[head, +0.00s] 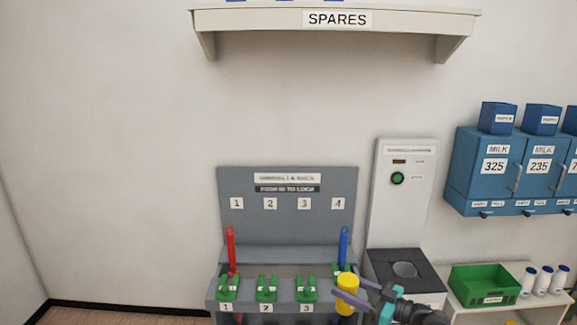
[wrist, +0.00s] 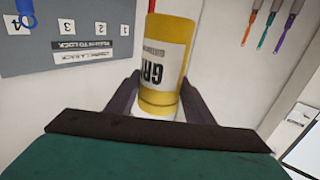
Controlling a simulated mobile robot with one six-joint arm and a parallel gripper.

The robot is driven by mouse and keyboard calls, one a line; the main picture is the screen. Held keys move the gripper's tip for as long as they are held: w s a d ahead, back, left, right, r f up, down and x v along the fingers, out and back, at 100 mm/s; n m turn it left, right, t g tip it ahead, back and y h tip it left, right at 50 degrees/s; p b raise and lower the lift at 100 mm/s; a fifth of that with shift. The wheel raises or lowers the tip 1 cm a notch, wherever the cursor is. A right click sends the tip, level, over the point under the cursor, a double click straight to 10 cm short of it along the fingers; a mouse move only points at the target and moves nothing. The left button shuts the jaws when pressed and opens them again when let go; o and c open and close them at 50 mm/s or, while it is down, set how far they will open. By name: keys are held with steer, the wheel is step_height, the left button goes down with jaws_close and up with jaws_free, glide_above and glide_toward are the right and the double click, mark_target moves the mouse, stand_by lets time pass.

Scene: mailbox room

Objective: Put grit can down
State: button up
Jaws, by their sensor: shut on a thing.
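The yellow grit can (head: 347,284) is in my gripper (head: 352,291), in front of the right end of the grey rack in the head view. In the wrist view the grit can (wrist: 164,62) stands between the two dark fingers of my gripper (wrist: 160,95), its white label reading upside down. The gripper is shut on the can. Whether anything touches the can from below cannot be told.
The grey rack (head: 288,217) has numbered places with green holders, a red-handled tool (head: 231,250) and a blue one (head: 344,247). A white machine (head: 402,200) stands to its right. Beyond are a green crate (head: 485,281), white bottles (head: 543,280) and blue milk boxes (head: 497,165). A SPARES shelf (head: 270,22) hangs above.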

steer(key=shift+r+p, duration=1.2)
steer(key=shift+r, duration=0.05)
steer(key=shift+d, duration=0.1)
